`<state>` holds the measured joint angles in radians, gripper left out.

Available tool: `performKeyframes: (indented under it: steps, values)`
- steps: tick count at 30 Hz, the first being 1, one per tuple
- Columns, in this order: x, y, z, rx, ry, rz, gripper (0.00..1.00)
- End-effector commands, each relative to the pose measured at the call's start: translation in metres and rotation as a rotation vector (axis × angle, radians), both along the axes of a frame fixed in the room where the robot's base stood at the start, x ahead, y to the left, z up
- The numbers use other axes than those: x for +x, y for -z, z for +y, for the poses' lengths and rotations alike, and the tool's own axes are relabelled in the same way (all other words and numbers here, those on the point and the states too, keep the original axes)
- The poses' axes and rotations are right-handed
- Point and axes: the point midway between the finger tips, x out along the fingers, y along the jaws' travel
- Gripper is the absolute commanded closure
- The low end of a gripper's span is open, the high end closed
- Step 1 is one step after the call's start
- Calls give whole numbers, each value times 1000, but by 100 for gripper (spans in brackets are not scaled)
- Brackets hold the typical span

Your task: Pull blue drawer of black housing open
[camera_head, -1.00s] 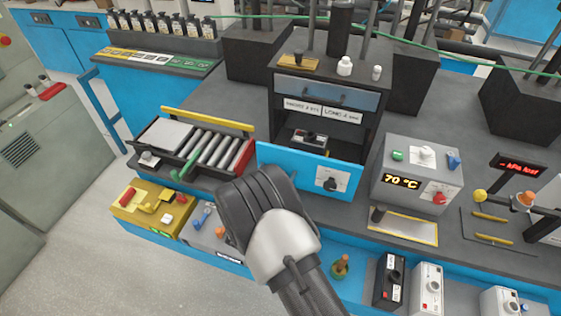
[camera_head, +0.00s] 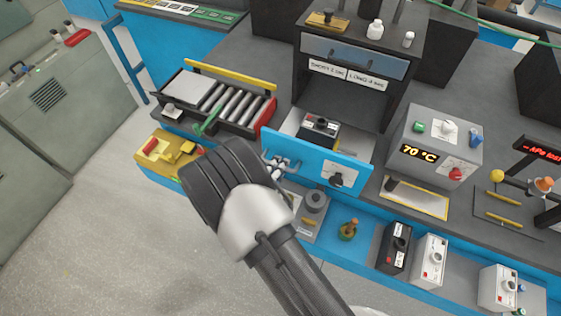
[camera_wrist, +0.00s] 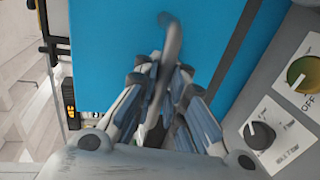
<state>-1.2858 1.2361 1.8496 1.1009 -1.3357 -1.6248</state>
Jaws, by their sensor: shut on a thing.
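The black housing (camera_head: 345,108) stands on the grey bench, with a shelf of two white labels near its top. Its blue drawer (camera_head: 308,163) is pulled part way out at the bottom. A black and grey device (camera_head: 317,127) sits inside the drawer. The drawer front carries a handle at its left and a black knob (camera_head: 336,180) at its right. My gripper (camera_head: 276,168) is at the left of the blue front, shut on the handle. The wrist view shows the grey curved handle (camera_wrist: 172,38) between my fingers (camera_wrist: 165,95) against the blue front.
A roller tray (camera_head: 220,105) with a green lever stands left of the housing. A grey 70 °C box (camera_head: 432,143) stands to its right. A yellow box (camera_head: 165,158) and several small devices sit on the lower blue ledge. The floor at left is clear.

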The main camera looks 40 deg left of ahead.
Motion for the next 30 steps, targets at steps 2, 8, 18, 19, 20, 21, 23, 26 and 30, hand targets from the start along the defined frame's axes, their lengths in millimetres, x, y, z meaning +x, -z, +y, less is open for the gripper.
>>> performKeyframes:
  steps: [2, 8, 18, 19, 20, 21, 23, 26, 30]
  values:
    - [0, -2, 1, 4, 0, -3, 100]
    - [0, -2, 1, 3, -1, -3, 83]
    - [0, -1, 1, 1, 0, -1, 70]
    - [0, -1, 0, 1, 0, -1, 70]
    - [0, -1, 0, 1, 0, -1, 70]
    - [0, -1, 0, 1, 0, -1, 70]
    - [-1, -1, 0, 0, -1, -1, 70]
    - [-8, -2, 0, 0, -2, 0, 70]
    - [-31, -7, -4, 0, -5, -1, 70]
